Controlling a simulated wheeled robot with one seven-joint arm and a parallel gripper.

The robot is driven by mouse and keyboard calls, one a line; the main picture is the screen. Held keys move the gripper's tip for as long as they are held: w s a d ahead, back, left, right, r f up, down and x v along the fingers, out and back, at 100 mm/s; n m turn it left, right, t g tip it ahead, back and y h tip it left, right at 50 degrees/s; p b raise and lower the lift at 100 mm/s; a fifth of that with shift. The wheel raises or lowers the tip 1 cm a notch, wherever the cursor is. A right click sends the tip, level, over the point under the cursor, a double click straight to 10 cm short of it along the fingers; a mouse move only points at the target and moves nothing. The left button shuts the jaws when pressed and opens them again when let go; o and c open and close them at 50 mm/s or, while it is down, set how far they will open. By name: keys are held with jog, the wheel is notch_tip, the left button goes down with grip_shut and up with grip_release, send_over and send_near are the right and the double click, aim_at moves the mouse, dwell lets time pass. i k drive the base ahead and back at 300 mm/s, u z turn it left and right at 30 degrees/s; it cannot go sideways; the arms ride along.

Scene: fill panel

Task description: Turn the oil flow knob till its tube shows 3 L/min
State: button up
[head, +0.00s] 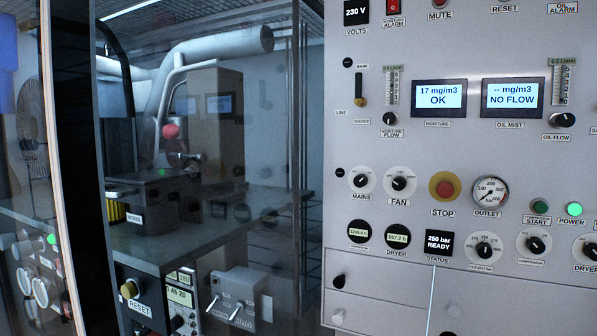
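The oil flow knob (562,120) is a small black knob at the upper right of the white panel, with an OIL FLOW label (557,137) under it. Its flow tube (561,84) stands just above it with a numbered scale and a green label on top. The float's level in the tube is too small to read. The oil mist display (512,98) left of the tube reads "-- mg/m3 NO FLOW". My gripper is not in view.
A similar moisture flow knob (390,118) and tube (391,88) sit further left, by a moisture display (439,99) reading 17 mg/m3 OK. A red STOP button (445,189) is lower down. A glass partition (200,120) stands left of the panel.

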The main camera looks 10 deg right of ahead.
aim_at(566, 119)
jog(key=z, duration=1.5)
